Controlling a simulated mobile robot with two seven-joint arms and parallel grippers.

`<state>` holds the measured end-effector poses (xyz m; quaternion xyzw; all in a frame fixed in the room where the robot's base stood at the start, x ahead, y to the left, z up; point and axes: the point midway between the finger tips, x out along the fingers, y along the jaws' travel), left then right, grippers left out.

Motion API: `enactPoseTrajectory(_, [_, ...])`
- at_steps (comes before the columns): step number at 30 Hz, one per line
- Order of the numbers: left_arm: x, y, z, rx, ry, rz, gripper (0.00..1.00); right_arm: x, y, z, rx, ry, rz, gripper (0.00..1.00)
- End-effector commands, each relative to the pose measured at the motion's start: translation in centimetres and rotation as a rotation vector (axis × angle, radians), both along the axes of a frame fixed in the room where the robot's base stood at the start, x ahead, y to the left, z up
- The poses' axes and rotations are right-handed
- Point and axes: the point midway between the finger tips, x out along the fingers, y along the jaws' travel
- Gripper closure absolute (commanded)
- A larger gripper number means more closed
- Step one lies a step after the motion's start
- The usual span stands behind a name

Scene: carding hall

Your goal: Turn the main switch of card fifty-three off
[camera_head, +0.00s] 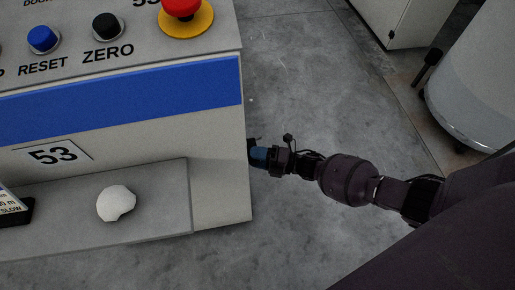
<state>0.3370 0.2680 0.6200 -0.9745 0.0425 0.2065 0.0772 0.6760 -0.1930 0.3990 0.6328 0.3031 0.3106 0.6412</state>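The card's control cabinet (219,180) stands at the left and bears the plate "53" (53,155). Its main switch does not show clearly; the cabinet's right side face is turned out of sight. My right gripper (261,155) is at the cabinet's right edge, with its arm coming in from the right. Dark and blue parts show at its tip, but I cannot tell whether they touch anything or whether the fingers are open. My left gripper is not in view.
The cabinet top has a blue RESET button (43,39), a black ZERO button (106,26) and a red emergency stop (182,8). A white lump (116,203) lies on the lower ledge. A grey drum (485,95) stands at upper right. Bare floor lies between.

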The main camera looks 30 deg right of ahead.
Motion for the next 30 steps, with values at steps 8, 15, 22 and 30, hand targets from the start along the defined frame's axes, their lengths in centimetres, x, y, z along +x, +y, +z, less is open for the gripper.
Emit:
enactPoseTrajectory(8, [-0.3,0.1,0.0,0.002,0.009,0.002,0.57,0.0,-0.1,0.0,0.001,0.000,0.000,0.51])
enactPoseTrajectory(15, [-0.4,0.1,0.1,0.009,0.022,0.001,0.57,-1.5,-2.1,0.2,-0.001,0.000,-0.001,0.51])
enactPoseTrajectory(22, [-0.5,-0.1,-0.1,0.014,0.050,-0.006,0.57,-4.2,-5.4,0.2,-0.001,-0.001,-0.001,0.51])
enactPoseTrajectory(30, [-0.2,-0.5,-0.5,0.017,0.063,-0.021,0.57,-6.3,-8.0,0.0,0.000,0.000,-0.001,0.51])
